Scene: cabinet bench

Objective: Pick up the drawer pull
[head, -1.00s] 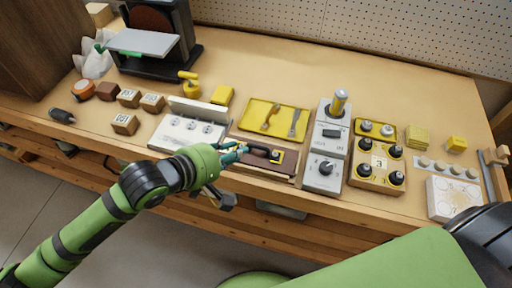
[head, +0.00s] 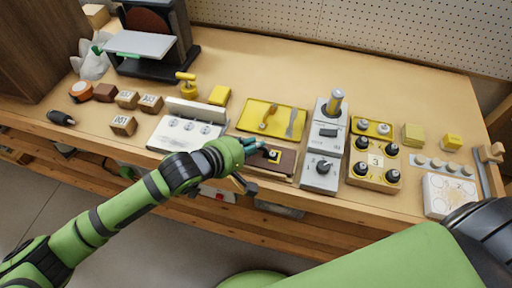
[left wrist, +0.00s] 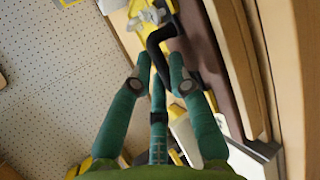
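The drawer pull is a dark curved handle on a brown board near the bench's front edge, partly hidden by my fingers in the head view (head: 273,154). In the left wrist view the black pull (left wrist: 160,38) rises just beyond and between the fingertips. My left gripper (head: 257,147) is at the pull's left end, its teal fingers reaching over it. In the left wrist view the fingers (left wrist: 160,64) stand apart with the pull in the gap; firm contact is not visible. My right gripper is out of view.
A grey switch box (head: 320,172) stands close to the right of the board. A white socket panel (head: 167,138) lies to the left, and a yellow tray (head: 285,108) with utensils lies behind. The bench behind the tray is clear.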

